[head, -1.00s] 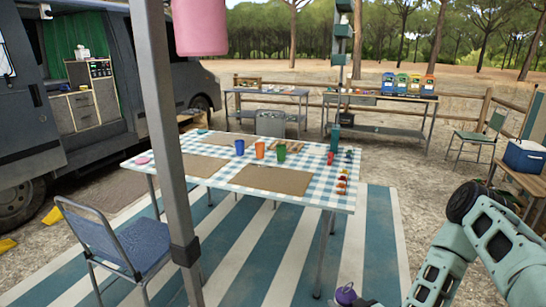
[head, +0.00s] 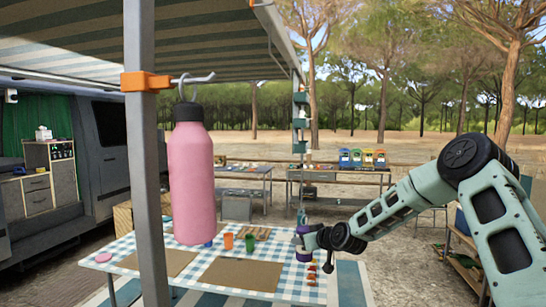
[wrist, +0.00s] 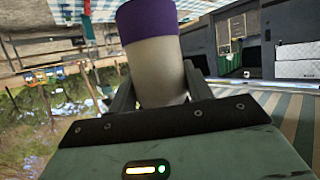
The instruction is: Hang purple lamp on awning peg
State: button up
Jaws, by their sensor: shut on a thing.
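The purple lamp (head: 303,230) has purple ends and a pale middle. It is small in the head view, in front of the table's right side. In the wrist view the lamp (wrist: 157,60) sits between the fingers, its pale body nearest me. My gripper (head: 312,240) is shut on it; the fingers are partly hidden in the head view. The awning peg (head: 205,79) is a pale rod sticking out right from an orange clamp (head: 147,82) on the awning post. A pink bottle (head: 193,178) with a black cap hangs from it by a hook. The lamp is right of and below the peg.
The grey awning post (head: 143,180) stands at left front, with the striped awning (head: 130,35) overhead. A checked table (head: 205,250) with cups and mats lies behind the bottle. A dark van (head: 110,150) is at left. Open air lies between lamp and bottle.

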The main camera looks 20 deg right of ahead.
jog(key=s+a+r+n+y+p, duration=0.1)
jog(key=a+r+p, duration=0.3)
jog(key=r, duration=1.5)
jog(key=s+a+r+p, duration=0.1)
jog(key=a+r, duration=0.6)
jog(key=r, duration=1.2)
jog(key=s+a+r+n+g+y+p, duration=0.1)
jog(key=s+a+r+y+p, duration=0.15)
jog(key=s+r, duration=0.55)
jog(key=s+a+r+n+y+p, duration=0.15)
jog(key=s+a+r, duration=0.25)
jog(key=r, duration=0.8)
jog(key=s+a+r+n+g+y+p, duration=0.1)
jog(key=s+a+r, duration=0.2)
jog(key=s+r, duration=0.45)
jog(key=w+a+p, duration=0.2)
jog(key=w+a, duration=0.4)
jog(key=shift+w+a+r, duration=0.15)
jog(key=shift+w+a, duration=0.05)
jog(key=shift+a, duration=0.05)
jog(key=o, duration=1.2)
